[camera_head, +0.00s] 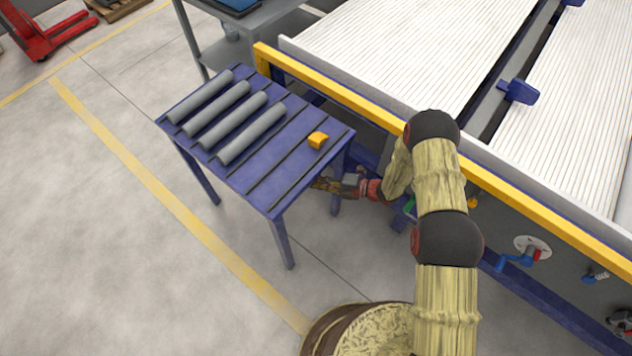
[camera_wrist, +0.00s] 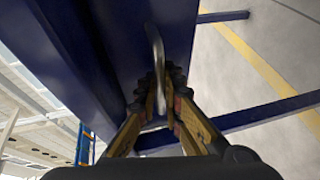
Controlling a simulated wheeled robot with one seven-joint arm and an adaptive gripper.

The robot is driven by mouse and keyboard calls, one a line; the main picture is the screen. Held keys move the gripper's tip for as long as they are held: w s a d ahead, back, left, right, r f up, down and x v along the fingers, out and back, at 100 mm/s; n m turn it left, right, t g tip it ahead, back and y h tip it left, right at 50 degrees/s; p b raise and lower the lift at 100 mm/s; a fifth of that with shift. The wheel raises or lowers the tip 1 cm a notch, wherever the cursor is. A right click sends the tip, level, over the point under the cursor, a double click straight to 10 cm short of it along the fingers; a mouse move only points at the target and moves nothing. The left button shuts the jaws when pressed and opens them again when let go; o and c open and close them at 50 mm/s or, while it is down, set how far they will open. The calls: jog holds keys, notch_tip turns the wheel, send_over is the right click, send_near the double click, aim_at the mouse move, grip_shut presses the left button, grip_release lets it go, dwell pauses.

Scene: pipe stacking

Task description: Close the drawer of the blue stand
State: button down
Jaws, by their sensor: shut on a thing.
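The blue stand (camera_head: 262,180) is a low table with dark slats on top and blue legs. My gripper (camera_head: 325,184) is beside its right side, below the top's edge. In the wrist view my gripper (camera_wrist: 160,88) is shut on a curved grey handle (camera_wrist: 154,45), its fingers on either side of it. The handle is on a dark blue panel (camera_wrist: 118,35), which looks like the drawer front. The drawer is hidden under the top in the head view, and I cannot tell how far out it is.
Several grey pipes (camera_head: 225,115) and a small yellow piece (camera_head: 318,140) lie on the stand. A large machine with a yellow rail (camera_head: 340,98) stands close behind my gripper. The floor left of the stand is clear.

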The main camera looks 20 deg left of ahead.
jog(key=c, duration=1.9)
grip_release()
jog(key=shift+w+a, duration=0.15)
jog(key=shift+a, duration=0.05)
jog(key=d, duration=0.4)
jog(key=d+r, duration=0.1)
jog(key=d, duration=0.3)
jog(key=d+r, duration=0.1)
jog(key=d, duration=0.3)
